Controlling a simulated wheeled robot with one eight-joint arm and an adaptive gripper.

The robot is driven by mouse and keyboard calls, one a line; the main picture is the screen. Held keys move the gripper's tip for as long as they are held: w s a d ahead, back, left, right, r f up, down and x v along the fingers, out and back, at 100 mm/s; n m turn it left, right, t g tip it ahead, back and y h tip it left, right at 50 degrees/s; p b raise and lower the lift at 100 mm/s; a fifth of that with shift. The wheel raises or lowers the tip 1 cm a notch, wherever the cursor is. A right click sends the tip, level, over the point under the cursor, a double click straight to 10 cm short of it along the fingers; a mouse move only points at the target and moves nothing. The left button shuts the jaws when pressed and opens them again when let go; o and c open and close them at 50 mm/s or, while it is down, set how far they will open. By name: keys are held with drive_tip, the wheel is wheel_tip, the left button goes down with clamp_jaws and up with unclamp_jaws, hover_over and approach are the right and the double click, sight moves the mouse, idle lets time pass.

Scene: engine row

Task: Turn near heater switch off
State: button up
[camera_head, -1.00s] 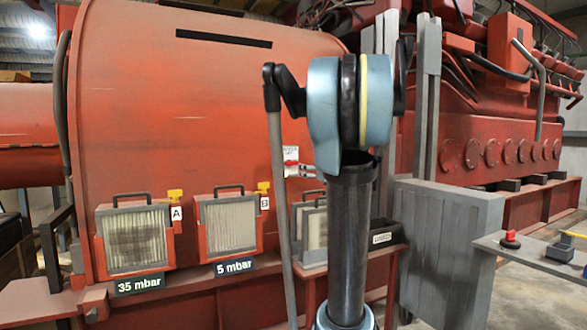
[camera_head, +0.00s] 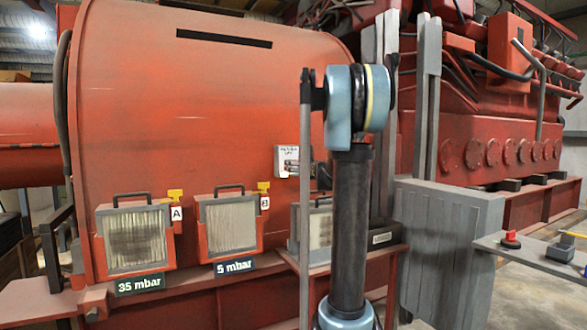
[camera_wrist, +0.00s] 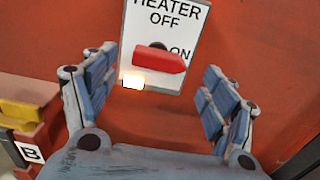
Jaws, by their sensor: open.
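The heater switch is a white plate (camera_wrist: 150,22) on the red engine housing, marked HEATER, OFF and ON. Its red handle (camera_wrist: 160,59) lies nearly level, with its right end by the word ON. A small lamp (camera_wrist: 133,79) glows at the plate's lower left. My gripper (camera_wrist: 160,62) is open, with one blue-grey finger on each side of the lower plate and nothing between its pads. I cannot tell whether it touches the handle. In the head view the plate (camera_head: 282,153) shows left of my arm, with the gripper partly in front of it.
Filter box A (camera_head: 135,240) and filter box B (camera_head: 228,224) sit low on the left, with yellow valves above their tags. Another filter (camera_head: 320,230) is partly behind my arm. A grey cabinet (camera_head: 445,240) and a table with a red button (camera_head: 510,240) stand right.

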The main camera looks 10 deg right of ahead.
drive_tip(key=shift+x, duration=2)
drive_tip(key=c, duration=1.1)
